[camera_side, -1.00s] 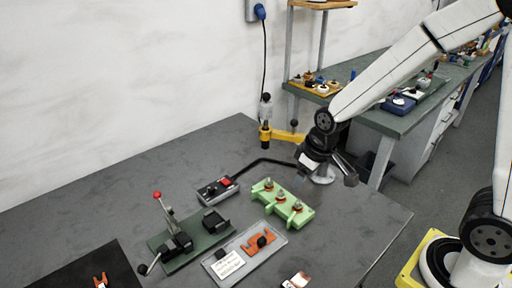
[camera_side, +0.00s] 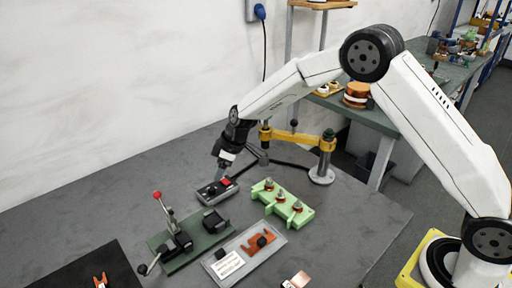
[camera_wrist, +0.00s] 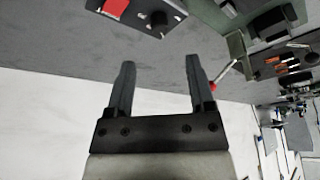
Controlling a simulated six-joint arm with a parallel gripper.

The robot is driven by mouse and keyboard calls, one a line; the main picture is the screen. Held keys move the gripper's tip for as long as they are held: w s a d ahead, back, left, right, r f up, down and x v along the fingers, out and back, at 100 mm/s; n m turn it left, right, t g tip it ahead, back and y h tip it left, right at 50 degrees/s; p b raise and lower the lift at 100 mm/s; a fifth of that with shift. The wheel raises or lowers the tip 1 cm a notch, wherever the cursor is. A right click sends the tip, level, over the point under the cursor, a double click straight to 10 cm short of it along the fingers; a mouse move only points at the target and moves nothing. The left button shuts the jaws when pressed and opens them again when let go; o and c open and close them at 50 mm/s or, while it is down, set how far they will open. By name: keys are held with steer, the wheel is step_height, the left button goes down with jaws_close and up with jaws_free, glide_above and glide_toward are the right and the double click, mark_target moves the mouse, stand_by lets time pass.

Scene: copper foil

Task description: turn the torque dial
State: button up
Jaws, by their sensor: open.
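The dark control box (camera_side: 217,191) sits on the grey table and carries a red square button (camera_side: 225,182) and a small black knob, which looks like the torque dial. In the wrist view the knob (camera_wrist: 158,19) shows at the top, beside the red button (camera_wrist: 115,8), beyond my fingertips. My gripper (camera_wrist: 158,66) is open, with nothing between its fingers. In the side view my gripper (camera_side: 223,162) points down just above the back of the box. The side view does not show clearly whether it touches the box.
A green fixture with several posts (camera_side: 282,203) stands right of the box. A lever press (camera_side: 185,240) with a red-tipped handle stands front left. A grey tray with an orange part (camera_side: 245,255) lies in front. A yellow jointed arm (camera_side: 297,137) stands behind my gripper. The right table area is clear.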

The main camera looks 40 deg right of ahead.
mark_target(212, 188)
steer(key=shift+w+a+f, duration=0.1)
steer(key=shift+w+f, duration=0.05)
steer(key=shift+x, duration=3.8)
jaws_close()
